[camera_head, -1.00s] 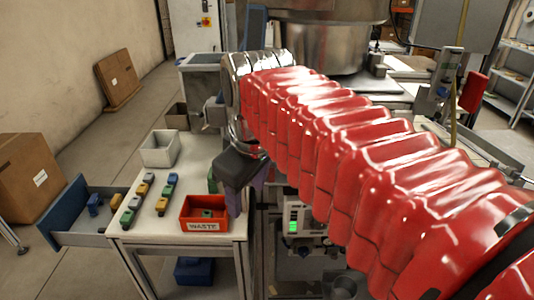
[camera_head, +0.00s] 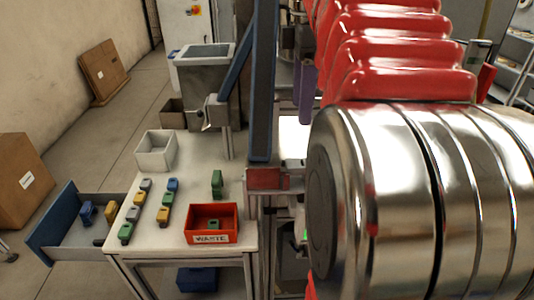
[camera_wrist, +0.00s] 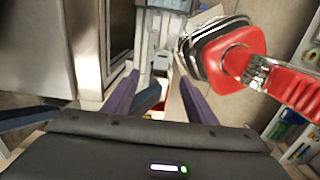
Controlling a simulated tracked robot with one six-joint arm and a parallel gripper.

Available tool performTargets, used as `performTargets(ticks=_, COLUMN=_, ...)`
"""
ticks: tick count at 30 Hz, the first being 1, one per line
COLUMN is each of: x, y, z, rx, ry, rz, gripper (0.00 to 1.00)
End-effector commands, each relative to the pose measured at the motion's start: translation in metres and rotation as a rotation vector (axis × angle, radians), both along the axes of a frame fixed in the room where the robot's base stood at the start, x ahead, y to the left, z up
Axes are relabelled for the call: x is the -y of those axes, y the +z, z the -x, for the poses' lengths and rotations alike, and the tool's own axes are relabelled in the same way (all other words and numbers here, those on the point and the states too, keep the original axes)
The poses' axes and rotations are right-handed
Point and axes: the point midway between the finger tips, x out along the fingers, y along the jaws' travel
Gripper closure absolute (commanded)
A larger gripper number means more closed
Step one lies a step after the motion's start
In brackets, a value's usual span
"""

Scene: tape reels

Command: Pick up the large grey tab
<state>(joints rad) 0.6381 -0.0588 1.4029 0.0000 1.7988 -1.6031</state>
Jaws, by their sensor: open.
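Two small grey tabs lie in the left row on the white table in the head view. One grey tab (camera_head: 146,185) is at the far end of the row, and another grey tab (camera_head: 133,214) is nearer. I cannot tell which is the larger. My gripper (camera_wrist: 162,88) shows its purple fingers spread apart in the wrist view, with no tab seen between them. In the head view my arm hides most of the gripper; a purple part shows right of the table, away from the tabs.
Yellow, green and blue tabs share the white table (camera_head: 190,160). A red WASTE bin (camera_head: 211,238) stands at its front right, a pale open box (camera_head: 156,151) at its back left. An open drawer (camera_head: 62,228) with tabs juts out left. A blue-grey post (camera_head: 263,80) stands behind the table's right edge.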

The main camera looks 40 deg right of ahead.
Motion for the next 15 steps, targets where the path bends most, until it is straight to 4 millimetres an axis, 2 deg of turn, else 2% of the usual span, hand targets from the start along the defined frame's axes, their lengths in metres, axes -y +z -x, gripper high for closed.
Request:
performTargets(ticks=7, x=-0.001, y=-0.006, z=-0.001, rx=0.001, ry=0.003, rz=0.001, gripper=0.48)
performTargets(ticks=15, x=-0.002, y=-0.037, z=-0.001, rx=-0.001, ry=0.004, rz=-0.001, gripper=0.48)
